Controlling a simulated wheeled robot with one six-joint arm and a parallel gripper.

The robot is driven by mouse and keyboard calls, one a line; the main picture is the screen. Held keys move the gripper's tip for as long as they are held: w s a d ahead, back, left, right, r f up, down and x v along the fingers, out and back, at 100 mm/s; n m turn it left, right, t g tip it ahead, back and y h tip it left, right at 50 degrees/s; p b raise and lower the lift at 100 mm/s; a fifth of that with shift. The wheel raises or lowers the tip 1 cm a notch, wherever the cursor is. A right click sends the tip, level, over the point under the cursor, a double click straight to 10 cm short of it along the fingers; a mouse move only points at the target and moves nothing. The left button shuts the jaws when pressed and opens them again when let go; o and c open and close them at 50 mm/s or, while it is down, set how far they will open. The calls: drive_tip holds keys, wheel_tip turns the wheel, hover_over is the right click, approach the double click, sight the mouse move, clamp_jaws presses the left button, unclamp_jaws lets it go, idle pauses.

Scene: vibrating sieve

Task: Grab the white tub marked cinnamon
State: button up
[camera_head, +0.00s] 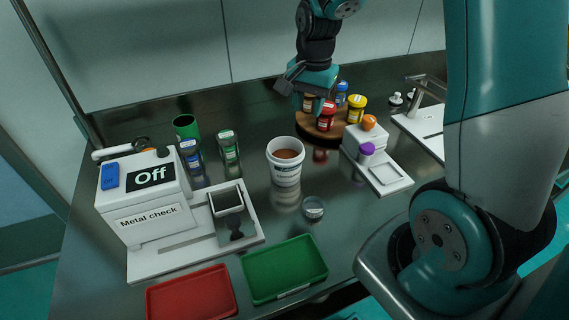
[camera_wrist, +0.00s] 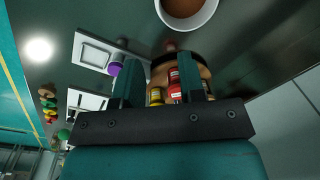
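The white tub (camera_head: 286,175) stands upright on the dark bench, open at the top, with brown powder (camera_head: 287,154) inside. Its front label is too small to read. In the wrist view the white tub (camera_wrist: 215,8) is cut off by the top edge, and brown powder shows in it. My gripper (camera_head: 293,88) is above and behind the tub, near the round wooden stand, and apart from the tub. In the wrist view my gripper (camera_wrist: 160,62) has its two fingers spread with nothing held between them.
Small jars, one red (camera_head: 327,117), sit on the wooden stand (camera_head: 309,132). A white scale (camera_head: 388,183) is to the tub's right, a small clear cup (camera_head: 313,209) in front. Red (camera_head: 192,296) and green (camera_head: 284,271) trays lie nearer. The metal check box (camera_head: 145,200) is left.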

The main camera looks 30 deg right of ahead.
sight(300, 162)
drive_tip(key=f, duration=0.5)
drive_tip(key=f+p, duration=0.1)
drive_tip(key=f, duration=0.5)
drive_tip(key=a+f, duration=0.1)
drive_tip(key=f, duration=0.4)
drive_tip(key=shift+w+f, duration=0.3)
drive_tip(key=shift+w, duration=0.05)
drive_tip(key=shift+c, duration=0.3)
clamp_jaws()
